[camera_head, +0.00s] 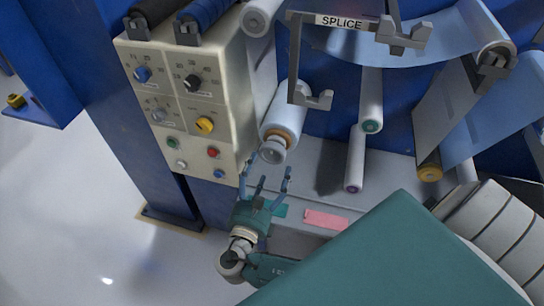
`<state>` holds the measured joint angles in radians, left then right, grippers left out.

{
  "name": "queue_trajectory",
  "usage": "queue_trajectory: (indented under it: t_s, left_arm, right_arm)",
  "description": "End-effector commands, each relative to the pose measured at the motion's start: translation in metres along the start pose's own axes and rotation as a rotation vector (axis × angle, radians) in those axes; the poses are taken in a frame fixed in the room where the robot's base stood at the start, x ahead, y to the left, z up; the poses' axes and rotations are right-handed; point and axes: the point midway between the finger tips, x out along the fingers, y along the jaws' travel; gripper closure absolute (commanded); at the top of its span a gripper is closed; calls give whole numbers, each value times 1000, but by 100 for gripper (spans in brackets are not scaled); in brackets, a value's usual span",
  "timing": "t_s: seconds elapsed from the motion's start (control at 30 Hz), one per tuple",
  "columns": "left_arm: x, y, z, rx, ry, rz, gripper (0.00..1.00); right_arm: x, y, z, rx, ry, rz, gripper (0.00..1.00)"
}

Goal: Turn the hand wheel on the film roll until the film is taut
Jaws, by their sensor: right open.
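The film roll (284,116) is a light blue cylinder on the machine, just right of the control panel. At its near end, past an orange-brown ring, is a pale grey round hand wheel (272,151). My right gripper (267,177) is just below the wheel. Its fingers are spread and point up towards the wheel, with nothing between them. One fingertip is close to the wheel's lower left; I cannot tell whether it touches. My left gripper is not in view.
A beige control panel (226,140) with knobs and buttons stands close to the left. A grey SPLICE bracket (294,60) hangs above. More rollers (371,105) and blue film (448,100) are to the right. A pink strip (326,220) lies below.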

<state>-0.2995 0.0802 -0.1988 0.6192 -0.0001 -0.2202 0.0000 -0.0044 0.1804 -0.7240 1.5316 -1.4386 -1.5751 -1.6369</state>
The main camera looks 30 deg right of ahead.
Motion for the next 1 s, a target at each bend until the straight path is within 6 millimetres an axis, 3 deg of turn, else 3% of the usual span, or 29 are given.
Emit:
queue_trajectory:
  t_s: [0.1,0.3,0.67,0.9,1.0]
  left_arm:
    - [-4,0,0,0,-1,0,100]
    - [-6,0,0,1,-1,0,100]
    - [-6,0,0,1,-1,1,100]
    - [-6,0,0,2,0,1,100]
    - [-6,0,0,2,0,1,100]
  right_arm:
    - [22,0,1,0,-2,0,20]
    - [45,0,0,1,2,1,20]
    - [52,0,-1,3,3,1,20]
    - [51,0,-2,2,5,0,62]
    - [51,-1,-2,0,6,-1,62]
